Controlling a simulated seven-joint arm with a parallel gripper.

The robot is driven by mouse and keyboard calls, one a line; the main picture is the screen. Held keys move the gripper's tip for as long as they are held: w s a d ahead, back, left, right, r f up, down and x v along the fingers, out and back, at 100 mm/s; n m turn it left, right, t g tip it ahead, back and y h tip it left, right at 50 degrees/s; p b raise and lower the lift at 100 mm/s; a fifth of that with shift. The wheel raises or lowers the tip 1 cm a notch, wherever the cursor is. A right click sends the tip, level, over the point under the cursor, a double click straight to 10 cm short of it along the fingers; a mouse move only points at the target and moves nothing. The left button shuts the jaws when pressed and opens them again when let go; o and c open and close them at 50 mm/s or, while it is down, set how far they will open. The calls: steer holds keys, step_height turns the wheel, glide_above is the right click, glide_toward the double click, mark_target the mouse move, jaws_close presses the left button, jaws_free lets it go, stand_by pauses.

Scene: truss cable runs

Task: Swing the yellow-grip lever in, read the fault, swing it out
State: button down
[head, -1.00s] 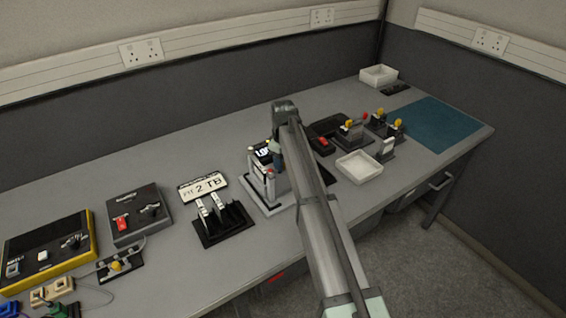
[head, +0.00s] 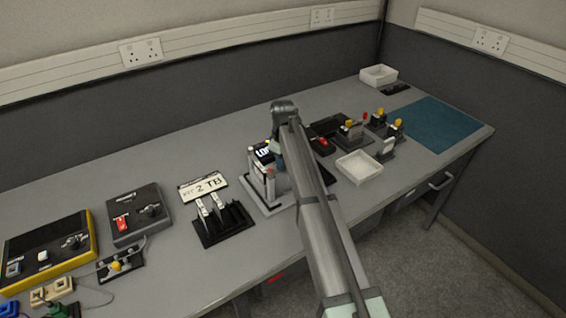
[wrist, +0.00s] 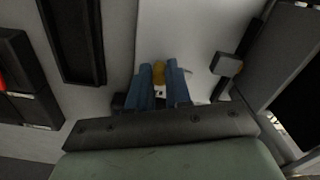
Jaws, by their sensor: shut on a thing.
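The yellow grip (wrist: 158,72) of the lever shows between the blue fingers of my gripper (wrist: 160,88) in the wrist view. The fingers are shut on it, one on each side. In the head view, my arm hides the lever and most of my gripper. A device with a small dark display (head: 263,153) stands by my gripper on a pale base (head: 266,207). White characters show on the display, starting like "LO", and the rest is hidden or too small to read.
A black stand with two pale levers (head: 222,226) and a plate marked "2 TB" (head: 203,187) are left of the device. A white tray (head: 358,168) and several yellow- and red-topped levers (head: 380,117) are to the right. Bench behind the device is clear.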

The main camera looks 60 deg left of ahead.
steer(key=shift+s+d+m, duration=0.1)
steer(key=shift+d+m, duration=0.15)
steer(key=shift+m, duration=0.7)
steer(key=shift+s+d+m, duration=0.15)
steer(key=shift+d+m, duration=0.1)
steer(key=shift+m, duration=0.75)
steer(key=shift+s+d+m, duration=0.1)
steer(key=shift+d+m, duration=0.15)
steer(key=shift+m, duration=0.7)
steer(key=c, duration=1.1)
jaws_free()
steer(key=shift+o, duration=0.2)
step_height(320, 180, up, 14)
steer(key=shift+f, duration=0.1)
